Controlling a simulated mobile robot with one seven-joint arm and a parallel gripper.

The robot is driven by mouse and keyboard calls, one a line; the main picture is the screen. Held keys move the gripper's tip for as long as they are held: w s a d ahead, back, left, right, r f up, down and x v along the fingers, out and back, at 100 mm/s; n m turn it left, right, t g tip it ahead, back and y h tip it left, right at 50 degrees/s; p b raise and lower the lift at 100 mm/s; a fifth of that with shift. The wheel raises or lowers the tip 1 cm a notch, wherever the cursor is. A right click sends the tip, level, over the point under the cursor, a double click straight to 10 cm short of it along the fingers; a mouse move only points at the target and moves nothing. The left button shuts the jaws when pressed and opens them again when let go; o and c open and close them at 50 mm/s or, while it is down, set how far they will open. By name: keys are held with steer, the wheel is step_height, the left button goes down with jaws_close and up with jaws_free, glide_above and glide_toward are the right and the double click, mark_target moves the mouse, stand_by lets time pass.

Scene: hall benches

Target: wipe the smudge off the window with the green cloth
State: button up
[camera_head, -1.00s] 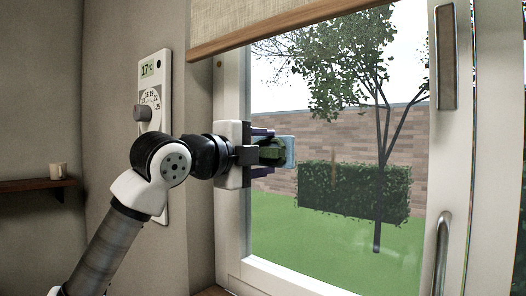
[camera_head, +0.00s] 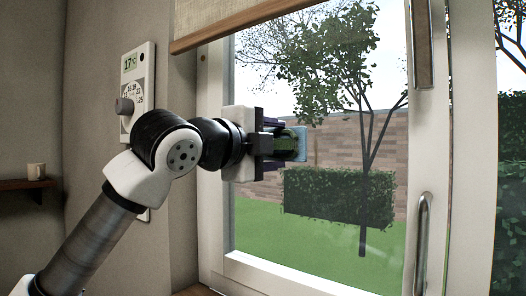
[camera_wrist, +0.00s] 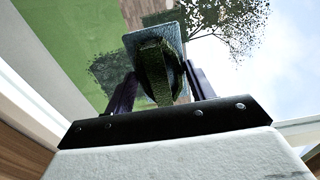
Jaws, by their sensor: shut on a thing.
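The window (camera_head: 315,215) shows a tree, a hedge and a brick wall through its glass. My gripper (camera_head: 283,144) is shut on the green cloth (camera_head: 287,139), in front of the left part of the pane. A pale bluish flat panel (camera_head: 301,144) is at the front of the cloth, toward the glass. In the wrist view the bunched cloth (camera_wrist: 155,72) sits between the two dark fingers, with the pale panel behind it. I cannot tell whether the panel touches the glass. I cannot clearly make out the smudge.
A woven blind (camera_head: 225,18) with a wooden bar hangs across the window's top. The white frame has a metal handle (camera_head: 422,240) at right. A thermostat panel (camera_head: 136,85) is on the wall left of the window. A mug (camera_head: 37,171) stands on a shelf (camera_head: 25,184) at far left.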

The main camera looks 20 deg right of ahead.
mark_target(353, 144)
steer(key=shift+s+d+b, duration=0.3)
steer(key=shift+s, duration=0.4)
steer(key=shift+s+d+f+b, duration=0.1)
steer(key=shift+s+d+b, duration=0.8)
steer(key=shift+s, duration=0.45)
steer(key=shift+s+d+r+b, duration=0.1)
steer(key=shift+s+d+b, duration=0.65)
steer(key=shift+s+b, duration=0.45)
steer(key=shift+s+d+f+b, duration=0.1)
steer(key=shift+s+d+b, duration=0.75)
steer(key=shift+s, duration=0.6)
steer(key=shift+s+d+b, duration=0.4)
steer(key=shift+s+d, duration=0.05)
steer(key=shift+s, duration=0.3)
steer(key=shift+s, duration=0.1)
steer(key=shift+s+a, duration=0.15)
steer(key=shift+a, duration=0.15)
steer(key=shift+b+v, duration=0.95)
steer(key=shift+v, duration=1.6)
steer(key=shift+a, duration=0.1)
